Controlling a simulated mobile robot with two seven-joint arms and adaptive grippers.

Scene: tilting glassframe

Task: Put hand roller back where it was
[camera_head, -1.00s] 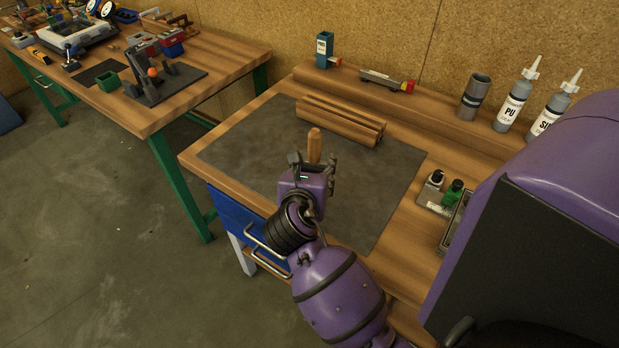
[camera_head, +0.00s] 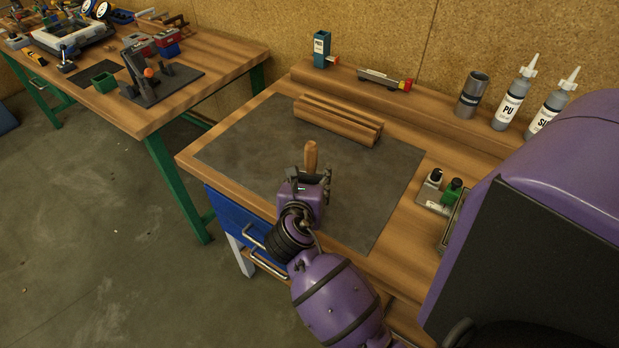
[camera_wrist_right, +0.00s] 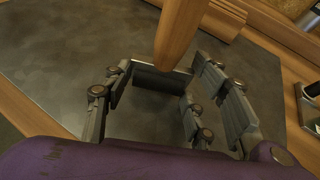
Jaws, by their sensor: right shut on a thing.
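The hand roller shows as an upright wooden handle (camera_head: 310,157) above my right gripper (camera_head: 309,180), over the dark mat (camera_head: 245,150). In the right wrist view the handle (camera_wrist_right: 180,35) rises past a dark block-like part between the fingers of my right gripper (camera_wrist_right: 165,90). The gripper is shut on the roller. The roller's lower part is mostly hidden in the head view, and I cannot tell whether it touches the mat. My left gripper is not in view.
A grooved wooden block (camera_head: 338,120) lies at the mat's back. The raised back shelf holds a teal box (camera_head: 321,50), a grey tool (camera_head: 384,79), a cylinder (camera_head: 473,95) and two bottles (camera_head: 512,98). Small bottles (camera_head: 443,190) stand right of the mat. The mat's left side is clear.

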